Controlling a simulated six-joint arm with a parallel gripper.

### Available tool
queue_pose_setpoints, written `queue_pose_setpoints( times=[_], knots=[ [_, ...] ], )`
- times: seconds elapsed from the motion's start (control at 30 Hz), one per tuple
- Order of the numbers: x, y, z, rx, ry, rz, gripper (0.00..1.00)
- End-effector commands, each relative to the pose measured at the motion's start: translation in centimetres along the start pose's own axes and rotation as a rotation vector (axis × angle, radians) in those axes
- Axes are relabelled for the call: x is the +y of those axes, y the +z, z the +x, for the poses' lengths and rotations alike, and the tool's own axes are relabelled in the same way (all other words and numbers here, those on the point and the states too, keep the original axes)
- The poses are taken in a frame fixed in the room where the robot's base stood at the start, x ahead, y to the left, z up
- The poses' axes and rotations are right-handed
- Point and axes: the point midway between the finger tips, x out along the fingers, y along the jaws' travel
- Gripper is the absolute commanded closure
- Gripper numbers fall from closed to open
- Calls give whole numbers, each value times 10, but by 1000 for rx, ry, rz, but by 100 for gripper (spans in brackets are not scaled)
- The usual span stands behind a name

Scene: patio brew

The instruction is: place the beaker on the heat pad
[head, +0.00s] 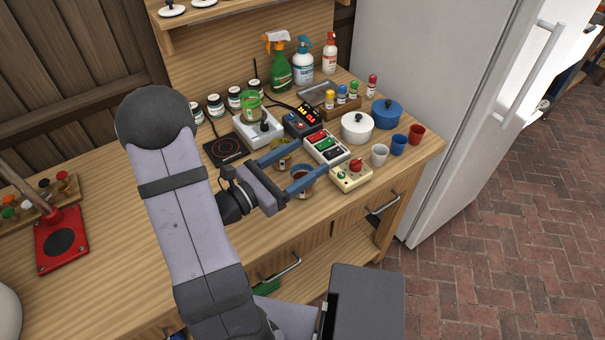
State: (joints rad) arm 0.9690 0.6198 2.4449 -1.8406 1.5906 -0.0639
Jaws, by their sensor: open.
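The heat pad (226,149) is a flat black square with a red ring, on the wooden counter left of my gripper; its top looks bare. My gripper (308,158) is open, its two blue fingers pointing right over the counter. A clear vessel with brown liquid (301,181) stands by the lower finger, which partly covers it. A yellowish vessel (281,160) shows by the upper finger, also partly covered. A green-tinted clear vessel (251,105) stands on a white device (257,128) behind. I cannot tell for sure which is the beaker, or whether a finger touches one.
A button box (326,147), a cream box with knobs (351,177) and a red-lit display (303,120) crowd the fingertips. Pots and small cups (398,145) stand to the right, spray bottles (280,70) and jars behind. A red stand (61,240) is far left. The counter's front left is clear.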

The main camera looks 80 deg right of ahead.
Motion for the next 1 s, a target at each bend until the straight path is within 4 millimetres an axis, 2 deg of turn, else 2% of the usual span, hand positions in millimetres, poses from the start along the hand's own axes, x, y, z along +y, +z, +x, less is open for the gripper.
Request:
queue_pose_setpoints(
  times=[0.03, 0.1, 0.2, 0.37, 0.63, 1.0],
  knots=[
    [2, -16, -6, 6, 36, -17, 31],
    [4, -32, -11, 10, 74, -18, 31],
    [5, -50, -18, 20, 119, -19, 31],
    [5, -68, -25, 35, 163, -17, 31],
    [5, -74, -27, 41, 177, -12, 31],
    [8, -74, -6, 40, 176, -12, 31]
  ],
)
